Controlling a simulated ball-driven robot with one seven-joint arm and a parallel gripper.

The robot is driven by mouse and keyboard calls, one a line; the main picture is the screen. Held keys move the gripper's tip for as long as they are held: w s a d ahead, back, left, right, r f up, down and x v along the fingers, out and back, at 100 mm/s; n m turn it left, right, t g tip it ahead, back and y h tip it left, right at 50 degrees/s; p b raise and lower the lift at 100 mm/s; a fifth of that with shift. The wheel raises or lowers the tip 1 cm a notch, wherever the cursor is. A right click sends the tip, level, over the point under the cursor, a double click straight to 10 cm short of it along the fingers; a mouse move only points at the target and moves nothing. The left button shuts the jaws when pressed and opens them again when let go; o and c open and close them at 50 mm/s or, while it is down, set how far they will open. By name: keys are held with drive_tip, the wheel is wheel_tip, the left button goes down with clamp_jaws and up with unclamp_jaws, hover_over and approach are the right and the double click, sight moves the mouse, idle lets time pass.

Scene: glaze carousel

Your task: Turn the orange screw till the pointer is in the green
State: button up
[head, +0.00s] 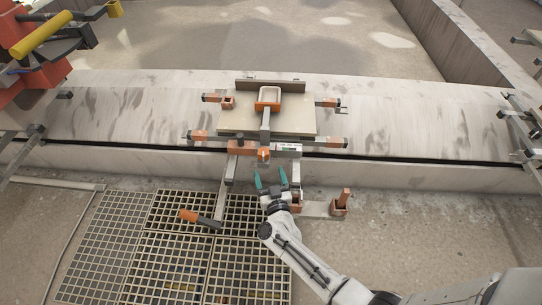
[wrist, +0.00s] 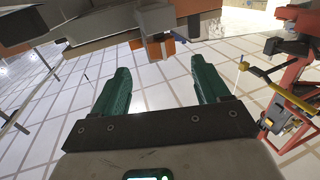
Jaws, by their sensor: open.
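A small orange knob, apparently the orange screw (head: 264,155), sits at the front middle of the fixture, at the end of a bar. In the wrist view the orange piece (wrist: 168,46) shows beyond the fingers, slightly above their tips. My gripper (head: 271,179) is open, with its two teal fingers apart and nothing between them. It is below the screw in the head view and not touching it. In the wrist view the open fingers (wrist: 164,80) point toward it. A small pale strip (head: 289,148) lies right of the screw, perhaps the scale; I cannot make out a pointer or green zone.
A pale board (head: 236,120) with orange-ended clamp bars rests on the concrete ledge (head: 400,130). Red machinery (head: 30,75) is at upper left.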

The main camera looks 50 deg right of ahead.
sight(265, 159)
drive_tip(key=b+x, duration=0.3)
drive_tip(key=x, duration=0.7)
drive_tip(key=shift+a, duration=0.1)
drive_tip(key=c, duration=0.9)
